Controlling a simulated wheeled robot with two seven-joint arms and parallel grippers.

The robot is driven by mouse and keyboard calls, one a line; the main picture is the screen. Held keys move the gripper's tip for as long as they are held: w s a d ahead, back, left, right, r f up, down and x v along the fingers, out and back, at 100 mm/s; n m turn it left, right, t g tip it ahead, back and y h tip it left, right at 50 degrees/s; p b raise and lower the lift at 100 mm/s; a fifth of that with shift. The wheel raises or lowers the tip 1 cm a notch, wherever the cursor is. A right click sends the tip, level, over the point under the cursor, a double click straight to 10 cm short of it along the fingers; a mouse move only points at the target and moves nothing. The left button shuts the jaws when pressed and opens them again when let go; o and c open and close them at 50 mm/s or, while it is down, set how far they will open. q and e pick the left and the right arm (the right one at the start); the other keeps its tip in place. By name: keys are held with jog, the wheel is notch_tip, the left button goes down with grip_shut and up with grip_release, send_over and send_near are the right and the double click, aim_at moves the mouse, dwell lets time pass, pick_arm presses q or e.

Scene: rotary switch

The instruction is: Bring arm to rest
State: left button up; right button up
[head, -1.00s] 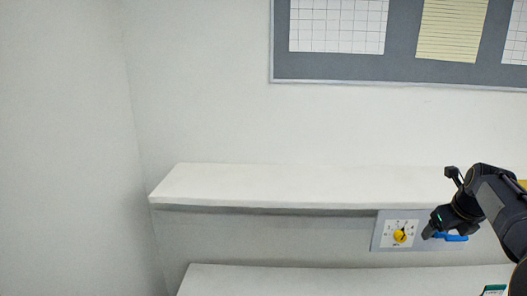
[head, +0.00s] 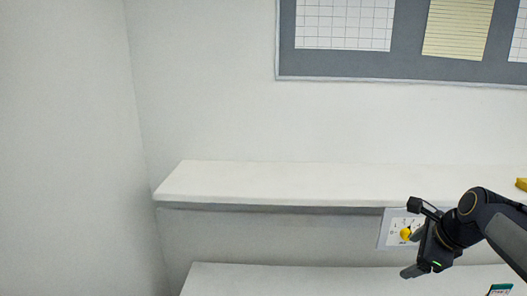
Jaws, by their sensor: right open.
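A rotary switch with a yellow knob (head: 406,233) sits on a pale panel (head: 386,230) below the shelf, at the right of the head view. My right gripper (head: 409,255) is just right of and below the knob, in front of the panel, and covers the panel's right part. Its jaws are open and hold nothing that I can see. I cannot tell from this view how far the fingers are from the panel. My left gripper is not in view.
A white shelf (head: 300,187) runs above the panel, and a lower white surface (head: 300,280) lies below it. A yellow object (head: 522,184) is at the shelf's right end. A green-topped item (head: 501,288) shows at bottom right. A notice board (head: 400,60) hangs above.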

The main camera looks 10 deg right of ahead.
jog(key=s+a+f+n+y, duration=0.1)
jog(key=s+a+f+n, duration=0.2)
jog(key=s+a+n, duration=0.2)
jog(key=s+a+f+n+y+b, duration=0.1)
jog(key=s+a+f+n, duration=0.3)
jog(key=a+n, duration=0.7)
jog(key=s+a+f+n+y+b, duration=0.1)
jog(key=s+a+f+n, duration=0.3)
jog(key=a+n, duration=0.5)
jog(key=s, duration=0.2)
jog(key=shift+s+g+y, duration=0.3)
jog(key=shift+s+g, duration=0.1)
